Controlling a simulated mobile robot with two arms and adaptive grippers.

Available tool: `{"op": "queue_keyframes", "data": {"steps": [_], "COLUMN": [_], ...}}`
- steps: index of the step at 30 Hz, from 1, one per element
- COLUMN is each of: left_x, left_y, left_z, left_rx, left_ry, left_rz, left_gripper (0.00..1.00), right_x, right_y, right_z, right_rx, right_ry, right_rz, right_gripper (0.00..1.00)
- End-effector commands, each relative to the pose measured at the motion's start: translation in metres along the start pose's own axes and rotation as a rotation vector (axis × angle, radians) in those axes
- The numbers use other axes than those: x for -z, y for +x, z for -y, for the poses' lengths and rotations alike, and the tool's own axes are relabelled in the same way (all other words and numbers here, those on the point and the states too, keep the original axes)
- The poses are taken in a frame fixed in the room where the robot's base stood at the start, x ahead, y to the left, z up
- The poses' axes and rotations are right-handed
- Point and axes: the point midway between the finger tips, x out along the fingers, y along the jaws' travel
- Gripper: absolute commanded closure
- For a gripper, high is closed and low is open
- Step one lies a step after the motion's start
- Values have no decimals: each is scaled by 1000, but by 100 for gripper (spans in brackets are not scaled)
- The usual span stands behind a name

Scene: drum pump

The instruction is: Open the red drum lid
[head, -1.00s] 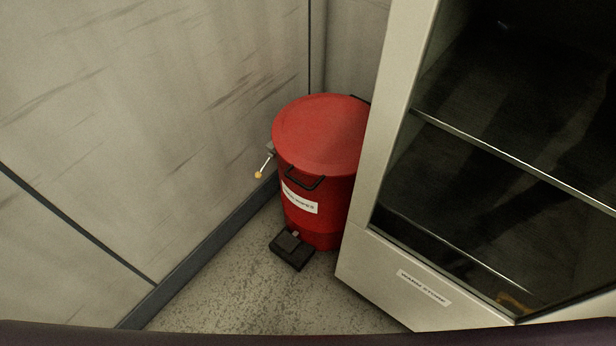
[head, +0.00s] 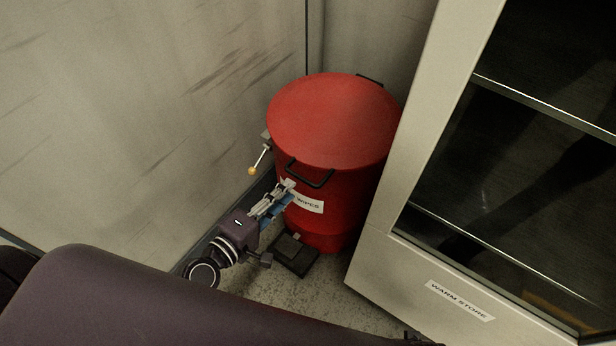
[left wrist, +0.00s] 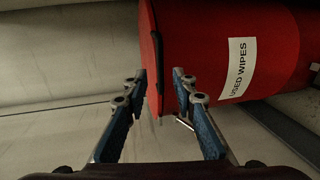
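The red drum (head: 325,225) stands in the corner, its round lid (head: 335,115) lying flat and closed on top. A black handle (head: 310,175) sits at the lid's front edge. A small lever with a yellow knob (head: 252,171) sticks out at the drum's left. My left gripper (head: 288,190) is in front of the drum's left side, below the handle. In the left wrist view my gripper (left wrist: 158,76) is open, with the drum (left wrist: 215,25) and its lid edge ahead of the fingers. Nothing is visibly held. My right gripper is not in view.
A black pedal (head: 293,254) is at the drum's foot. A cabinet marked "WARM STORE" (head: 385,240) with dark glass stands close on the drum's right. A pale wall (head: 130,130) is on the left. A little floor is free in front.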

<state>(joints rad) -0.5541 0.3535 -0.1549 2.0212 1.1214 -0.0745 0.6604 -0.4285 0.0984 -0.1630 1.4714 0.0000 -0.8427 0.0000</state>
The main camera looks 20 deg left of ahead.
Motion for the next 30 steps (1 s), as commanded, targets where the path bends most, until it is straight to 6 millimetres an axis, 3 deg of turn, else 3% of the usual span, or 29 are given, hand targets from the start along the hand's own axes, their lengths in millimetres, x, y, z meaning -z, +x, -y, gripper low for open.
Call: {"op": "queue_keyframes", "data": {"steps": [15,26,30], "left_x": [0,0,0], "left_y": [68,73,73], "left_z": [0,0,0], "left_rx": [0,2,2], "left_ry": [5,6,6], "left_rz": [-1,0,0], "left_gripper": [75,75,89], "right_x": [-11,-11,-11], "right_y": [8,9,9], "right_z": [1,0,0], "right_rx": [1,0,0], "right_ry": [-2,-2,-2], "right_rz": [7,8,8], "right_gripper": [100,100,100]}}
